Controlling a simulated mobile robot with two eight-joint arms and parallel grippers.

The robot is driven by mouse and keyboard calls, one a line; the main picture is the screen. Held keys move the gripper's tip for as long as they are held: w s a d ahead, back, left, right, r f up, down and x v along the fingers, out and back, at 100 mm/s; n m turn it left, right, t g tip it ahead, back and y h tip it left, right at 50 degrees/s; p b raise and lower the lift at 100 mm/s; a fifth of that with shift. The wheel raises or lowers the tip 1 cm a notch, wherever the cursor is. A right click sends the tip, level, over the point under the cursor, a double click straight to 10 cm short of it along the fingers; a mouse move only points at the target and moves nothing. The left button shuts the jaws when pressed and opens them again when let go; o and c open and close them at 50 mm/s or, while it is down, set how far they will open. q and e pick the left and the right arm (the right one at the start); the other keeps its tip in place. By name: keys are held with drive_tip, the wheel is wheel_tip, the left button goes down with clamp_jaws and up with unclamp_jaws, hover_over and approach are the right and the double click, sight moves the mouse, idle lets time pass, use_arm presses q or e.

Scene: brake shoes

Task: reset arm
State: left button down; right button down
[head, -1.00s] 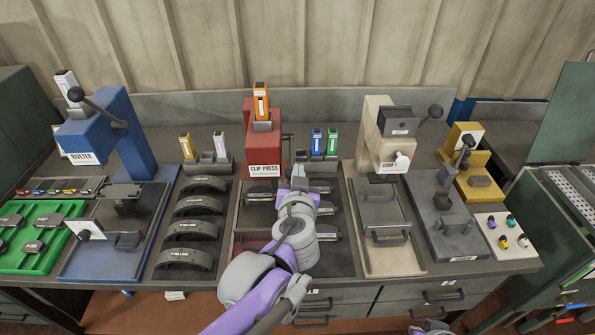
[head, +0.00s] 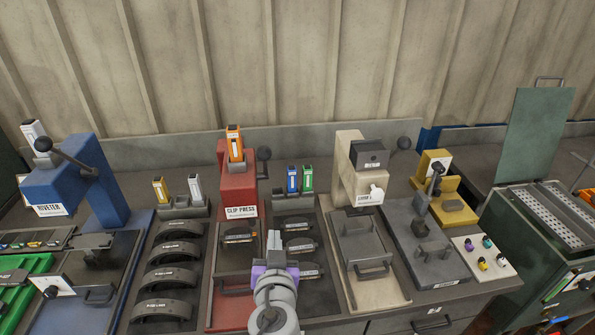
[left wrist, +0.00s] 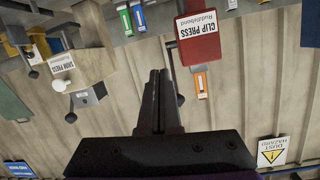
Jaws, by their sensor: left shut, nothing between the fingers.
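My left gripper (head: 274,240) points away from me in front of the red clip press (head: 238,185), over the bench tray with dark brake shoes. Its arm rises from the bottom edge, grey with purple. In the left wrist view its two dark fingers (left wrist: 158,100) are together with nothing between them. That view is upside down and shows the clip press (left wrist: 205,45) and the wall. My right gripper is not in view.
A blue riveter (head: 85,170) stands left, a beige press (head: 352,165) and a yellow device (head: 440,185) right. Curved brake shoes (head: 172,251) lie in a column left of the clip press. A green cart (head: 540,250) stands at the far right.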

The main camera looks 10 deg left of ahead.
use_arm(q)
drive_tip(key=s+a+f+g, duration=0.5)
drive_tip(key=s+a+f, duration=0.2)
drive_tip(key=a+f, duration=0.15)
drive_tip(key=s+d+f+m+g+h, duration=0.1)
drive_tip(key=s+d+f+g+h, duration=0.1)
drive_tip(key=s+f, duration=0.5)
drive_tip(key=shift+s+f+g+h, duration=0.35)
drive_tip(key=shift+s+g+h, duration=0.4)
drive_tip(key=shift+g, duration=0.25)
drive_tip(key=shift+d, duration=0.1)
